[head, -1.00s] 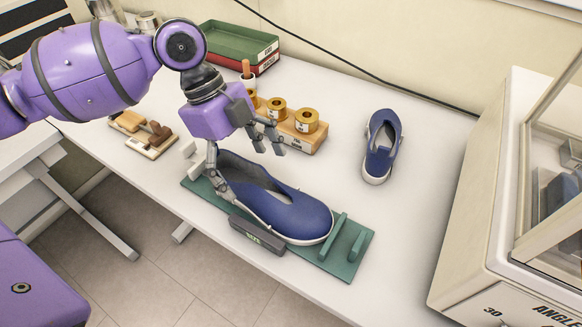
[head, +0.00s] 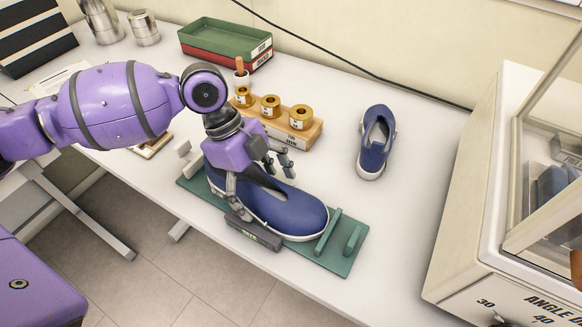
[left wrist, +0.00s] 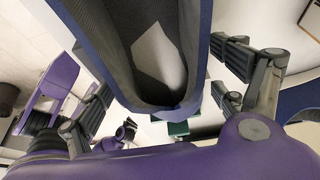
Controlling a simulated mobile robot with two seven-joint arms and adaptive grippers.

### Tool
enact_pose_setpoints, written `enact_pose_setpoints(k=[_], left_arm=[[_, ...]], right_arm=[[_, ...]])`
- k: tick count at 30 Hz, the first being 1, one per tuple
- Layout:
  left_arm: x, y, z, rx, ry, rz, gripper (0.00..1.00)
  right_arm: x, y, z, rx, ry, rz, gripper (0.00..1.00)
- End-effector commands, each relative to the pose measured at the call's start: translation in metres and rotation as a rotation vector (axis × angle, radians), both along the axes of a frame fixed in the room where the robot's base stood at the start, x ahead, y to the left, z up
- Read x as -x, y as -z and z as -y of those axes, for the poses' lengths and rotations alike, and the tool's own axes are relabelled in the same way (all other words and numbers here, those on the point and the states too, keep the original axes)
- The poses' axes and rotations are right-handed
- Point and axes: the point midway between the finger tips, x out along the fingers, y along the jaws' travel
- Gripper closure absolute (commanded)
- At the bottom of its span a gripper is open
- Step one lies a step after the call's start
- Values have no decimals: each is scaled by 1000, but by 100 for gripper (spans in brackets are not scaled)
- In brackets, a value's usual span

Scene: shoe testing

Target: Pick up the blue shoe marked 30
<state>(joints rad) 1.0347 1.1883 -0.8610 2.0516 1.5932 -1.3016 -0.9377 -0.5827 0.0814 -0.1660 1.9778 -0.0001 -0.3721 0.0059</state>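A large blue shoe (head: 285,212) with a white sole lies in a green fixture, toe toward the right end. My left gripper (head: 258,184) is over its heel and opening, fingers spread on either side. In the left wrist view the shoe's heel and grey lining (left wrist: 150,50) lie between the fingers, with a gap visible on the right side. I cannot tell whether any finger touches it. A second blue shoe (head: 376,145) stands apart on the table to the right. No number 30 is readable on either shoe. My right gripper is not in view.
The green fixture (head: 338,262) has upright bars and a dark display block (head: 253,232) at its front edge. Behind are brass weights in a wooden block (head: 304,136) and stacked green and red trays (head: 227,42). A cream machine (head: 470,200) stands at right.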

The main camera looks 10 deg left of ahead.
Motion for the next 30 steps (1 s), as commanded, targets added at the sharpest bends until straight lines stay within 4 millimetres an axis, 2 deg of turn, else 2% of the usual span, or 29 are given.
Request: enact_pose_setpoints(k=[2, 12, 23, 26, 30], left_arm=[[0, 1, 0, 0, -1, -1, 24], [1, 0, -1, -1, 0, -2, 69], [0, -5, 0, 0, 0, 1, 71], [-1, -13, 0, 0, 0, 2, 71], [-1, -35, 0, 1, 2, 4, 71]], right_arm=[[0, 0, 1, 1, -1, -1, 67], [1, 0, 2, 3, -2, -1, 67], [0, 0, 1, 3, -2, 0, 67], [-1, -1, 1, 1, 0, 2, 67], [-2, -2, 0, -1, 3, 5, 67]])
